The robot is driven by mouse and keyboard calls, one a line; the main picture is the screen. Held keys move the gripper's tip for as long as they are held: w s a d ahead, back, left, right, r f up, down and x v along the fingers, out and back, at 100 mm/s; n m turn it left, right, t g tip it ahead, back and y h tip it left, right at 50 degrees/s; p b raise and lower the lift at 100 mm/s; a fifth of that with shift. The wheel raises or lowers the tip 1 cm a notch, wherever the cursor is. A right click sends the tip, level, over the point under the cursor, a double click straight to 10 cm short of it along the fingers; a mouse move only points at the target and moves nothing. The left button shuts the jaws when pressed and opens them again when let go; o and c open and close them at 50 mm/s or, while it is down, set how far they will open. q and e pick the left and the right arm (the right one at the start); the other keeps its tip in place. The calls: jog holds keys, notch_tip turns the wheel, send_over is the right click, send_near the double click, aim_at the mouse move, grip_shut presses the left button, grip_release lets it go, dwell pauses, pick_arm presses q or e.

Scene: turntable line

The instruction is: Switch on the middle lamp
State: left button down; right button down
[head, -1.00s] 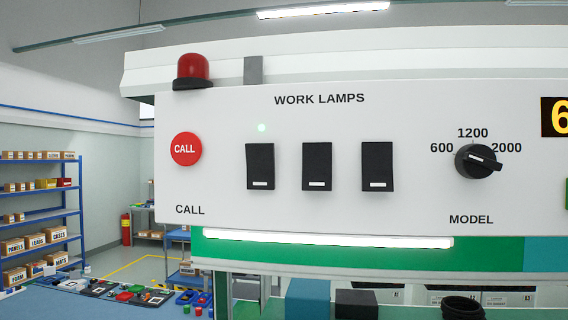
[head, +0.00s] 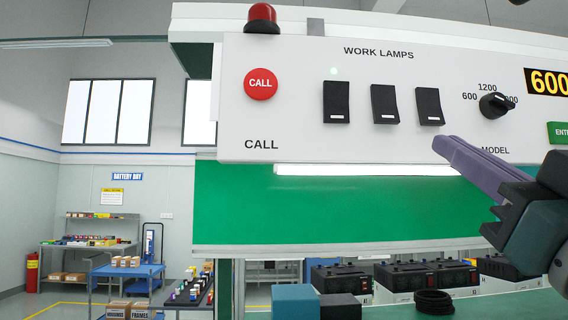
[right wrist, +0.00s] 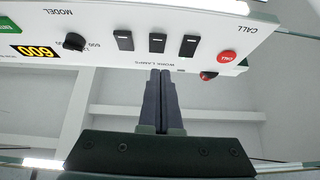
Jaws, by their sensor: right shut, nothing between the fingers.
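The white panel (head: 300,125) carries three black rocker switches under the words WORK LAMPS. The middle switch (head: 384,104) stands between the left switch (head: 336,102) and the right switch (head: 429,106). Each has a white mark at its lower end. A small pale green light (head: 333,71) glows above the left switch. My right gripper (head: 441,145) is shut and empty, its tips in front of the panel's lower edge, below the right switch in the head view. In the right wrist view its tips (right wrist: 160,76) point toward the middle switch (right wrist: 157,43), seemingly apart from it. My left gripper is not in view.
A red CALL button (head: 260,84) is left of the switches, below a red beacon (head: 262,19). A black MODEL knob (head: 496,105) and yellow display (head: 549,83) are to the right. A lit strip lamp (head: 365,170) runs under the panel.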

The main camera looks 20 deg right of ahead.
aim_at(387, 109)
jog(key=shift+s+r+m+t+h, duration=0.3)
jog(key=shift+s+r+h, duration=0.1)
jog(key=shift+r+h, duration=0.1)
jog(key=shift+w+f+p+x, duration=0.35)
jog(key=shift+p+x, duration=1.15)
jog(key=shift+x, duration=0.65)
jog(key=shift+w+f+p+x, duration=0.25)
jog(key=shift+f+p+x, duration=0.2)
jog(key=shift+p+x, duration=1.4)
jog(key=shift+w+f+p+x, duration=0.35)
jog(key=shift+p+x, duration=0.85)
jog(key=shift+x, duration=1.2)
jog(key=shift+d, duration=0.15)
